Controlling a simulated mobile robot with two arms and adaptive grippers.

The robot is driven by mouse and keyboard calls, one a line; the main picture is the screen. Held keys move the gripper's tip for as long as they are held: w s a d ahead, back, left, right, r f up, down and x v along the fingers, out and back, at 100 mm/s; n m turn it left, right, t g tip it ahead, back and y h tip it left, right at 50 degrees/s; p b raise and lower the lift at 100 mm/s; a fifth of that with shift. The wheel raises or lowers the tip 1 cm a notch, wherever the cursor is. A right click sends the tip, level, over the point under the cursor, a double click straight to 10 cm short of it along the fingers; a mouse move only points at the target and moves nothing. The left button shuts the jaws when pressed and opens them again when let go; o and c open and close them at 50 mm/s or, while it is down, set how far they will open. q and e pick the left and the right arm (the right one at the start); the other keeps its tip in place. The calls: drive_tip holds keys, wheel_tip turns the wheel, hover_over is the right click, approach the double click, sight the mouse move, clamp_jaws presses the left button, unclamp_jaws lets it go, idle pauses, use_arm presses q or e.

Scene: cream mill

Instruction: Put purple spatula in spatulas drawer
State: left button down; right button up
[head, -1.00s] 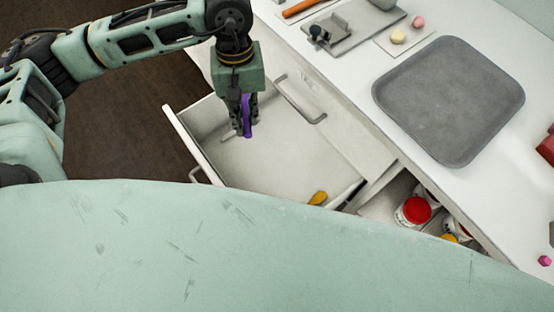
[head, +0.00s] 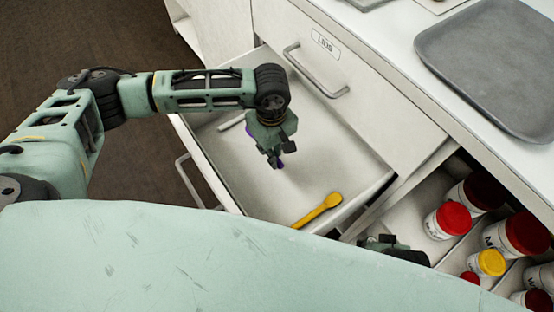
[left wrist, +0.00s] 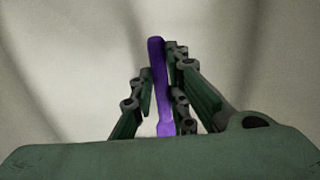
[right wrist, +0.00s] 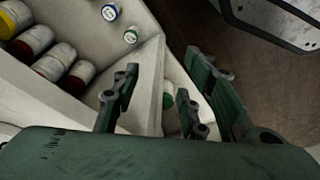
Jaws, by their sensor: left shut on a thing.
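The purple spatula (left wrist: 158,80) is between the fingers of my left gripper (left wrist: 158,100) in the left wrist view, its long part sticking out past them. In the head view my left gripper (head: 277,160) is over the inside of an open white drawer (head: 225,185), and only a bit of purple (head: 280,163) shows under it. A yellow spatula (head: 319,211) and a thin pale utensil (head: 232,121) lie in this drawer. I cannot tell whether the purple spatula touches the drawer floor. My right gripper (right wrist: 155,100) has its fingers apart in the right wrist view.
A second open drawer holds several jars with red lids (head: 454,217) and a yellow-lidded jar (head: 491,262). A closed drawer front with a label (head: 325,43) and a handle (head: 315,75) is behind my left gripper. A grey tray (head: 490,60) lies on the counter.

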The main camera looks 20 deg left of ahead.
use_arm(q)
wheel_tip(320, 180, down, 6)
drive_tip(key=shift+r+b, duration=0.1)
drive_tip(key=shift+b, duration=0.3)
use_arm(e)
wheel_tip(320, 180, up, 3)
drive_tip(key=shift+w, duration=0.1)
use_arm(q)
drive_tip(key=c, duration=1.7)
unclamp_jaws()
use_arm(e)
drive_tip(key=shift+r, duration=0.5)
use_arm(q)
wheel_tip(320, 180, up, 11)
drive_tip(key=shift+w+p, duration=0.1)
drive_tip(key=shift+p, duration=0.7)
drive_tip(key=shift+r, duration=0.55)
use_arm(e)
drive_tip(key=s+x, duration=0.1)
drive_tip(key=x, duration=0.5)
drive_tip(key=shift+s+f, duration=0.4)
drive_tip(key=shift+s, duration=0.2)
